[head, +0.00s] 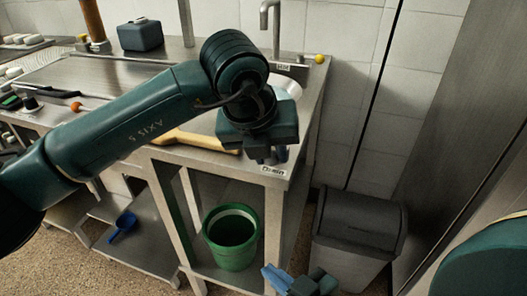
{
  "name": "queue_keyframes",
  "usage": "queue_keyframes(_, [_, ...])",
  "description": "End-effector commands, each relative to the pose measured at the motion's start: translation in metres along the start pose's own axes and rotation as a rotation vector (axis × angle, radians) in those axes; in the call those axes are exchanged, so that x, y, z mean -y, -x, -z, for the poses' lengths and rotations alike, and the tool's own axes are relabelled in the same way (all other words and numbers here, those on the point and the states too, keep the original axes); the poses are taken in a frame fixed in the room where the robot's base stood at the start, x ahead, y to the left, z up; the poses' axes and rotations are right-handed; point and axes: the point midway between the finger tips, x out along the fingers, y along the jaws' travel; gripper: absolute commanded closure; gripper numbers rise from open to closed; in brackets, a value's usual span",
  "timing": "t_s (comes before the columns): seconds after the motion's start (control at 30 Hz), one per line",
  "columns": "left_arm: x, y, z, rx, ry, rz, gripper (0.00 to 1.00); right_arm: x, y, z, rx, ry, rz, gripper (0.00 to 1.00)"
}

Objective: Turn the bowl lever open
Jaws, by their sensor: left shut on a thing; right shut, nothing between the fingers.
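My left gripper (282,154) comes down at the front right corner of the steel counter, just above a small white label (273,171) on its front edge. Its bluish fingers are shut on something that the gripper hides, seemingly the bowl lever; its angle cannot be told. The white round bowl (289,87) is set in the counter behind, partly covered by my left wrist. My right gripper (272,279) is low at the bottom edge of the view, in front of the counter, with its blue fingers shut and empty.
A tap (270,20) rises behind the bowl, and a yellow ball (320,58) is at the right back. A green bucket (232,238) stands below the counter. A grey-lidded bin (360,222) is to the right. A wooden item (190,139) lies left of my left gripper.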

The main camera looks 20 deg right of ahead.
Motion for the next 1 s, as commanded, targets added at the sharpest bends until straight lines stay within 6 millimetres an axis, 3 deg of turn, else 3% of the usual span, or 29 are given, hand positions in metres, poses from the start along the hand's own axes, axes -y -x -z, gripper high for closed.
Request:
queue_keyframes(0.2, [0.001,0.001,-0.001,0.003,0.001,0.003,1.0,0.0,0.0,0.001,-0.001,0.0,0.0,1.0])
queue_keyframes(0.23, [0.001,0.001,-0.001,0.003,0.0,0.004,0.73,0.0,0.0,0.001,-0.002,0.0,0.0,1.0])
queue_keyframes(0.5, [0.001,0.001,0.0,0.002,-0.001,0.002,0.52,0.0,0.001,0.003,-0.006,0.0,0.0,1.0])
queue_keyframes(0.77, [0.0,0.002,0.0,0.001,-0.001,0.002,0.52,0.0,0.001,0.003,-0.006,-0.001,0.0,1.0])
queue_keyframes(1.0, [0.0,0.037,-0.001,0.005,-0.002,0.002,0.52,-0.001,0.002,0.006,-0.009,-0.004,-0.002,1.0])
